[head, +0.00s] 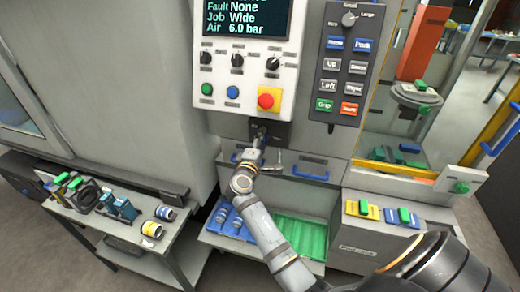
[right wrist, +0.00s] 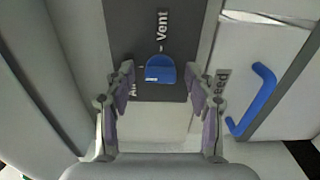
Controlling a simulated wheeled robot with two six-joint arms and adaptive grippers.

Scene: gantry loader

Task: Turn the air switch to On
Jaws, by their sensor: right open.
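A blue knob (right wrist: 160,70) sits on a dark plate (right wrist: 143,30) in the right wrist view. The word "Vent" is printed on the plate beyond the knob, and a partly hidden label starting "Ai" is beside it. I take this knob for the air switch. I cannot tell which setting it points to. In the head view the dark plate (head: 283,131) is below the control panel, and my gripper hides the knob. My right gripper (head: 259,134) is open at the plate. In the wrist view its fingers flank the knob; I cannot tell whether they touch it.
The control panel has a red button (head: 269,98) on a yellow base, above the gripper. A grey keypad (head: 345,70) is right of it. Blue drawer handles (head: 311,174) and a green tray (head: 300,238) are below. A side table (head: 118,232) with parts stands left.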

